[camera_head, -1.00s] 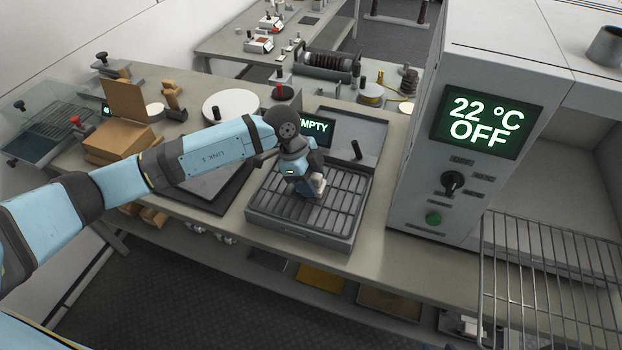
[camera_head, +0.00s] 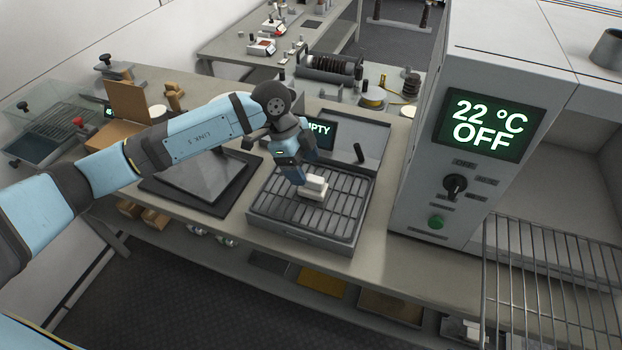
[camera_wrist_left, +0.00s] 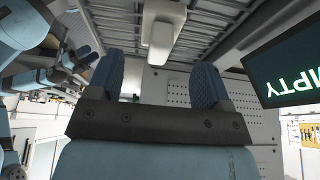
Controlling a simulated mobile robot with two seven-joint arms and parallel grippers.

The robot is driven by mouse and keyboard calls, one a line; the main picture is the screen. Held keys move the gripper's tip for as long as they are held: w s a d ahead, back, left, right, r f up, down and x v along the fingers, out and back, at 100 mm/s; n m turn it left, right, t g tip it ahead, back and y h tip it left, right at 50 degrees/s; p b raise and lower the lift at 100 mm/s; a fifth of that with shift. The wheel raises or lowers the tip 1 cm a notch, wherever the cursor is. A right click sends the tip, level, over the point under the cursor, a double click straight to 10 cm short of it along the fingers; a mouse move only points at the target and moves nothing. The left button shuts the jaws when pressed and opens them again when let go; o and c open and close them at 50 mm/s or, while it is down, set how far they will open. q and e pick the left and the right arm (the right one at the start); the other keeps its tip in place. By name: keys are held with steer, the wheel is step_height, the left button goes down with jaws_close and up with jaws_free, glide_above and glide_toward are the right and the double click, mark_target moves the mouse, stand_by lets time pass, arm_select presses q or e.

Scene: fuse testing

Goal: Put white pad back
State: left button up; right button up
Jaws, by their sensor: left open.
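The white pad (camera_head: 311,192) lies on the slatted grate of the grey tray (camera_head: 298,240); it looks like a small block with a narrower piece on top. My left gripper (camera_head: 300,178) is open, just to the upper left of the pad, with nothing visible between its fingers. In the left wrist view the two blue fingers (camera_wrist_left: 158,82) stand apart, and the white pad (camera_wrist_left: 161,35) shows beyond them against the slats. Whether a fingertip still touches the pad cannot be told. My right gripper is not in view.
A panel reading "EMPTY" (camera_head: 321,131) stands behind the tray. The oven (camera_head: 420,200), showing 22 °C OFF, stands close on the right, with a wire rack (camera_head: 560,270) extending out. A dark flat plate (camera_head: 195,185) lies left of the tray. The grate around the pad is clear.

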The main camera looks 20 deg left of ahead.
arm_select(q)
steer(key=v, duration=0.6)
stand_by(0.4)
